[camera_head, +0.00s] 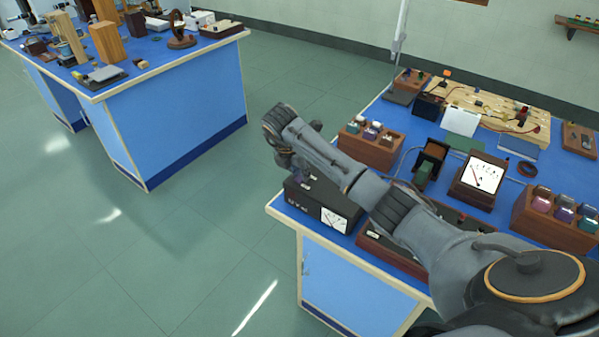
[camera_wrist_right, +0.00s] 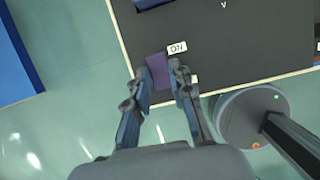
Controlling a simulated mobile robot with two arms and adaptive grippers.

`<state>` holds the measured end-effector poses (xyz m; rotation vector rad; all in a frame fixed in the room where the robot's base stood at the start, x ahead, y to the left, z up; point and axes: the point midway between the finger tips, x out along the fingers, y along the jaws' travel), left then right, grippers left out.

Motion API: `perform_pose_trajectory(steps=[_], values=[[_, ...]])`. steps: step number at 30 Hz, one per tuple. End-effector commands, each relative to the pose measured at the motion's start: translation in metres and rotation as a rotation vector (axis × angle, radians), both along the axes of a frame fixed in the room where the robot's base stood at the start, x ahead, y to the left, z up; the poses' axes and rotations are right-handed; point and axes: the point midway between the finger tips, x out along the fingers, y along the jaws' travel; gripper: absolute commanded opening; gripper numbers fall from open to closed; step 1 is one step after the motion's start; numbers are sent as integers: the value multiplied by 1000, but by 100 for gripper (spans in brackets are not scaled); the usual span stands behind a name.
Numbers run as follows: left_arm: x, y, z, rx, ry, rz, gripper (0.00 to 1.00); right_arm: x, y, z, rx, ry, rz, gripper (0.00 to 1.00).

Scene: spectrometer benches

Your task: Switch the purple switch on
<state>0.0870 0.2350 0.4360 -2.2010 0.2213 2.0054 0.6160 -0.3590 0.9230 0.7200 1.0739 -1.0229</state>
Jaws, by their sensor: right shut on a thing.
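The purple switch (camera_wrist_right: 157,70) shows in the right wrist view as a purple block on the dark top of a device, near its edge. A white ON label (camera_wrist_right: 177,47) lies beside its upper end; a second small label is partly hidden by a finger. My right gripper (camera_wrist_right: 158,84) has its fingers on both sides of the switch, shut on it. My left gripper is not in view.
The blue bench also holds a wooden vial rack (camera_head: 371,150), a brown analogue meter (camera_head: 479,182) and a peg board (camera_head: 495,105). My forearm passes over a brown box (camera_head: 375,240). Open floor separates this bench from another blue bench (camera_head: 185,110).

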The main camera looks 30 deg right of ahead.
Motion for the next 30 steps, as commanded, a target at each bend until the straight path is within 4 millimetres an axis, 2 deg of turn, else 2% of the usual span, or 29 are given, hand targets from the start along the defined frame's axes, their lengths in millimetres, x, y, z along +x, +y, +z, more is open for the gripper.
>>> perform_pose_trajectory(steps=[9, 20, 21, 24, 30], values=[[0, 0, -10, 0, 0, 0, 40, 2, -8, 1, 199, 83, -3, 0], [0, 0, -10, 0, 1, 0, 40, 2, -7, 1, 227, 94, 0, 0], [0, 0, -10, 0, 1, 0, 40, 2, -7, 1, 226, 94, 0, 26], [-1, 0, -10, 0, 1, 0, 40, 2, -7, 1, 226, 94, 0, 45], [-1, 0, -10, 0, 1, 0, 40, 2, -7, 1, 226, 93, 0, 45]])
